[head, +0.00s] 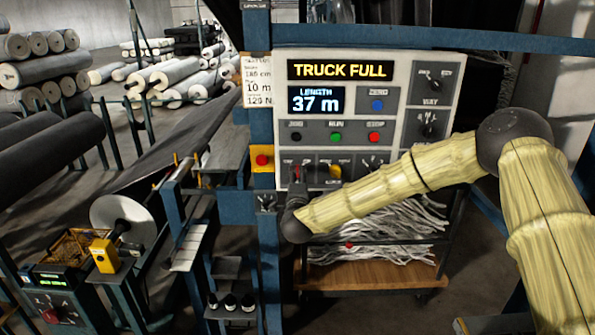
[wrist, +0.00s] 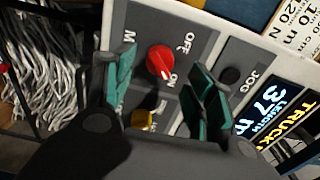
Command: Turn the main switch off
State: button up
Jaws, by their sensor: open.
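The main switch is a red rotary knob (wrist: 159,58) on a grey plate, with OFF and ON labels beside it in the wrist view. Its pale pointer mark is on the ON side. In the head view the knob (head: 296,172) shows in part at the panel's lower left, just above my gripper (head: 297,188). In the wrist view my gripper (wrist: 160,88) is open, its green-padded fingers either side of the knob in the picture. Nothing is held. I cannot tell how far the fingertips are from the plate.
The control panel (head: 434,108) reads TRUCK FULL and 37 m. A yellow knob (head: 335,172) sits right of the red one, and coloured buttons line up above. A red button on a yellow box (head: 262,160) is close on the left. A wooden shelf (head: 370,276) stands below.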

aim_at(298, 175)
jog(key=shift+w+p, duration=0.65)
jog(key=shift+w, duration=1.35)
jog(key=c, duration=1)
